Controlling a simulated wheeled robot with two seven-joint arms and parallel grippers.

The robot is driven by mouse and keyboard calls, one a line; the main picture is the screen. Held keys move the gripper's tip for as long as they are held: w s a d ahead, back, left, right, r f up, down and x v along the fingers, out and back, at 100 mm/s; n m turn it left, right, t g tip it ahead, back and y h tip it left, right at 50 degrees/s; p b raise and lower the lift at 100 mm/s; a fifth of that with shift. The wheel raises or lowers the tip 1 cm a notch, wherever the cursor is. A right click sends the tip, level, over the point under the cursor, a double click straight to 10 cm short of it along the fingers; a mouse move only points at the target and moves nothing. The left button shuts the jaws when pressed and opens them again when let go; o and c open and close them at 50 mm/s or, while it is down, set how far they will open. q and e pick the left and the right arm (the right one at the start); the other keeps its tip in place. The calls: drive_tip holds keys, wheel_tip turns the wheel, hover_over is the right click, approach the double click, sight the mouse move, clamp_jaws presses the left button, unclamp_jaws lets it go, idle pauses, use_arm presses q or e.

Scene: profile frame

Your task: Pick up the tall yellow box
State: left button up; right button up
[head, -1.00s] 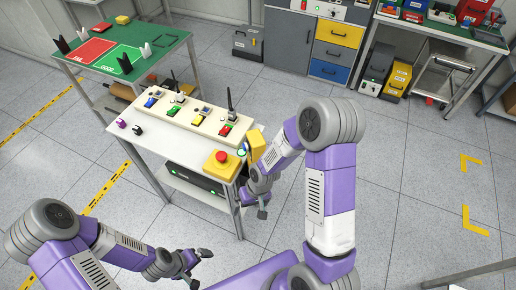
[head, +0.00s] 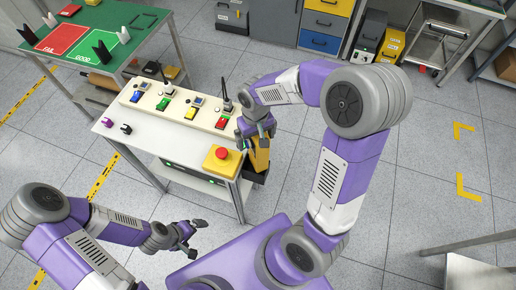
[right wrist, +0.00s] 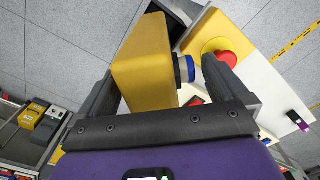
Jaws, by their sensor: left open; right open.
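My right gripper (head: 259,130) is open above the box. In the wrist view its fingers (right wrist: 165,88) lie on either side of the box, with a gap at the right; contact at the left cannot be told. My left gripper (head: 191,240) is open and empty, low in front of the table.
A yellow emergency-stop box (head: 221,158) with a red button sits on the table corner, close to my right gripper. A panel (head: 178,110) with coloured switches lies behind it. A green table (head: 135,40) stands at back left.

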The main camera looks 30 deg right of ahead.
drive_tip(key=shift+f, duration=0.8)
drive_tip(key=shift+s+f, duration=0.15)
drive_tip(key=shift+f, duration=0.2)
